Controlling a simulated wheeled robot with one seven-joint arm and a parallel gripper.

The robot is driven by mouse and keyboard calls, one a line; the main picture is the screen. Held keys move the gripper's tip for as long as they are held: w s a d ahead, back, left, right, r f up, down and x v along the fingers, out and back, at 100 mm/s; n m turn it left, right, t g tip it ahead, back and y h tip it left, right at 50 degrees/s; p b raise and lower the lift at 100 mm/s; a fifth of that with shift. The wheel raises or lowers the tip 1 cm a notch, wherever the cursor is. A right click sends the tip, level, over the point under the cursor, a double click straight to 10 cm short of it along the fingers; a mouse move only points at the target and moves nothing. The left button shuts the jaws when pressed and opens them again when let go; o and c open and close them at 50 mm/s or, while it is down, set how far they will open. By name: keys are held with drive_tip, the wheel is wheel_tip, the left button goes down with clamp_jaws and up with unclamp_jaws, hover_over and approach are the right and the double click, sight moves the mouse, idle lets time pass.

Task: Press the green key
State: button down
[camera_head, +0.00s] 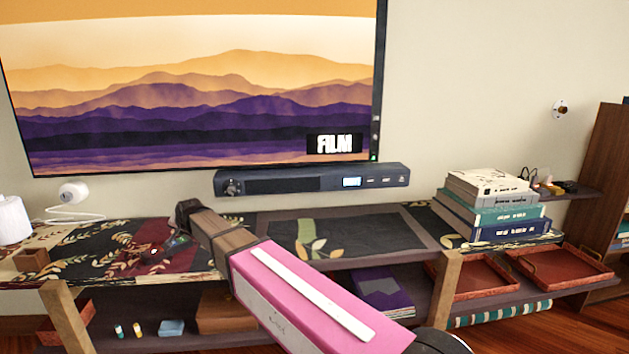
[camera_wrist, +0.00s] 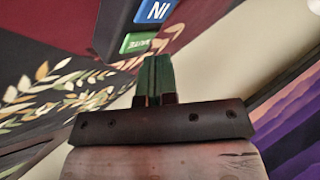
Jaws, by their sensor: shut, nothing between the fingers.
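The green key (camera_wrist: 138,42) shows in the wrist view with white lettering that appears flipped. It sits beside a blue key (camera_wrist: 155,11) marked "IN" on a dark panel. My gripper (camera_wrist: 157,62) is shut and empty, its fingertips just below the green key in that view and overlapping its lower edge. I cannot tell whether they touch it. In the head view my arm reaches over the left part of the shelf top, and my fingers cannot be made out there. A small dark device (camera_head: 178,242) with a teal patch lies near the arm's end; its keys are too small to read.
A large screen (camera_head: 190,90) and a soundbar (camera_head: 312,179) are behind the patterned shelf top (camera_head: 350,235). Stacked books (camera_head: 490,207) stand at right. Red trays (camera_head: 475,277) sit lower right.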

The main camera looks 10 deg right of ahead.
sight(184, 239)
drive_tip(key=shift+r, duration=0.25)
drive_tip(key=shift+r, duration=3)
